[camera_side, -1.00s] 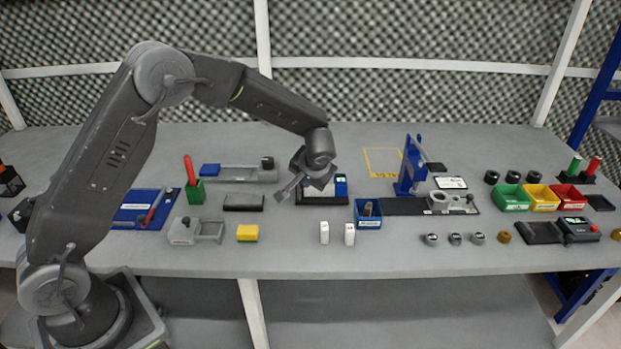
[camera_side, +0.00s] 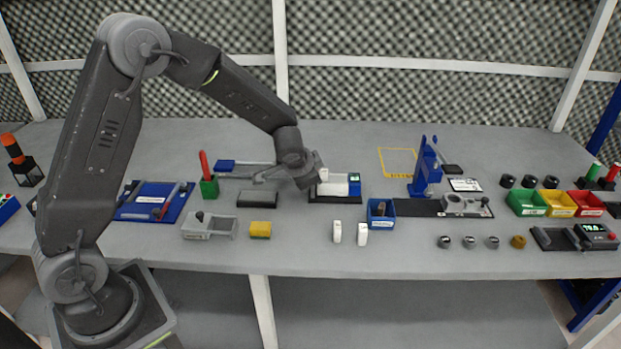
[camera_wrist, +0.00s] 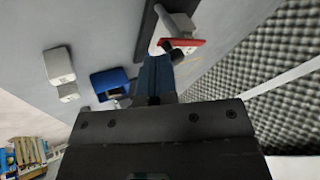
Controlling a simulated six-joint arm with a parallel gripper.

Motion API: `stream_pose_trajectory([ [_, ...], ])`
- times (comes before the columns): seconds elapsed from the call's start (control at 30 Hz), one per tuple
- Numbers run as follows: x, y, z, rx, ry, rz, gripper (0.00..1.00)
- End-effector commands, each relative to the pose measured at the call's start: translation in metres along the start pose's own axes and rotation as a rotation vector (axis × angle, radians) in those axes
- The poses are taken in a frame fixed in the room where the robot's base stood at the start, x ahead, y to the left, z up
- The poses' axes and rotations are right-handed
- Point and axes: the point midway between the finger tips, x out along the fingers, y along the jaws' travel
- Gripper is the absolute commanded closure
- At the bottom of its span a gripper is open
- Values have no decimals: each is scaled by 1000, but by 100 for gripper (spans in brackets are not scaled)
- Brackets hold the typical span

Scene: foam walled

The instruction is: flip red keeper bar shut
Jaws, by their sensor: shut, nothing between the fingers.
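The red keeper bar (camera_wrist: 186,42) shows in the wrist view as a short red strip across a white-grey block (camera_wrist: 176,22) on a dark base. A small black knob lies by its lower edge. In the side view, the likely same fixture is the white block on a black base (camera_side: 345,199); I cannot make out the red bar there. My gripper (camera_side: 312,180) is at the left end of that fixture in the side view, its fingertips unclear. In the wrist view my gripper (camera_wrist: 157,62) is shut and empty, its tips close to the bar's lower left; contact cannot be told.
A blue bin (camera_side: 381,213) and two white blocks (camera_side: 349,233) stand in front of the fixture. A dark block (camera_side: 257,199) and yellow block (camera_side: 260,229) lie to the left. A blue press (camera_side: 427,168) stands right. Open bench lies behind the fixture.

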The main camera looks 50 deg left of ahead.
Motion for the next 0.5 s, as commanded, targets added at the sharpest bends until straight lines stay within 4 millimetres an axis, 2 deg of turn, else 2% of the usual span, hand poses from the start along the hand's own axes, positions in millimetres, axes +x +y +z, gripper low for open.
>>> stream_pose_trajectory([
  [0.5, 0, -5, 6, 48, 21, 23, 100],
])
